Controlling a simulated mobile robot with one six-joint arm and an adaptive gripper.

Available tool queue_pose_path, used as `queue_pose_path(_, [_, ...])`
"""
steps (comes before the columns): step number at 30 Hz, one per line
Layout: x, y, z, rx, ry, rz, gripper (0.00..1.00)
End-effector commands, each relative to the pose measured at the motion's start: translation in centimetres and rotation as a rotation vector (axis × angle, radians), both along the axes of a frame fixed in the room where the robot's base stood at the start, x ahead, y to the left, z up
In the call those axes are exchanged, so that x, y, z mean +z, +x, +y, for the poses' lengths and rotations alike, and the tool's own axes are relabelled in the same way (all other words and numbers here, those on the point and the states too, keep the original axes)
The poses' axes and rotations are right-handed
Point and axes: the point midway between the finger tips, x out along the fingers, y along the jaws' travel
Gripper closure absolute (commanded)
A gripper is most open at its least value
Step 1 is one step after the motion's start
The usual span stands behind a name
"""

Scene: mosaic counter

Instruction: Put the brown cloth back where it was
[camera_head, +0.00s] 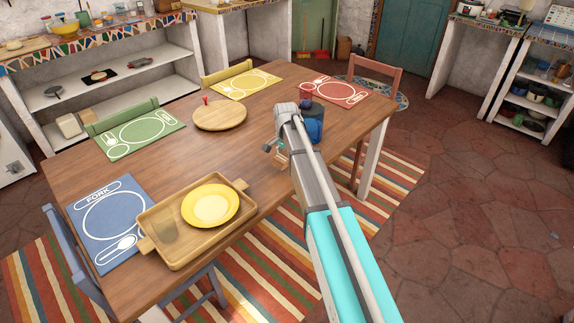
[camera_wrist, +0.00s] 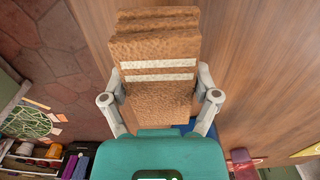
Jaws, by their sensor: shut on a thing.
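The brown cloth (camera_wrist: 155,97) is a thick folded bundle with two white stripes, seen in the wrist view. It sits between the two fingers of my gripper (camera_wrist: 160,78), which are shut on it from both sides. The wooden table shows to its right and reddish floor tiles to its left. In the head view my gripper (camera_head: 274,149) is over the right part of the table, past the wooden tray. My arm hides much of that area there, and the cloth cannot be made out clearly. Whether the cloth touches the table cannot be told.
The table (camera_head: 100,180) holds a tray (camera_head: 176,262) with a yellow plate (camera_head: 211,205), a round board (camera_head: 220,116), and blue (camera_head: 112,222), green (camera_head: 140,137), yellow (camera_head: 241,84) and red (camera_head: 334,91) placemats. Bare wood lies around the table's middle.

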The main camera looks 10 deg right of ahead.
Motion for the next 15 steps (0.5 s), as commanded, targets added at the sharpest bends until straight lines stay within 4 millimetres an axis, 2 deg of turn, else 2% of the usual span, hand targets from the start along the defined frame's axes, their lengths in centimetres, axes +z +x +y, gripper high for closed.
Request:
queue_pose_path(5, [-0.4, 0.3, -0.1, 0.000, 0.000, 0.000, 0.66])
queue_pose_path(9, [-1.4, 1.0, -0.2, -0.001, 0.000, 0.000, 0.66])
queue_pose_path(15, [-3.1, 0.8, -0.2, -0.001, 0.000, 0.000, 0.66])
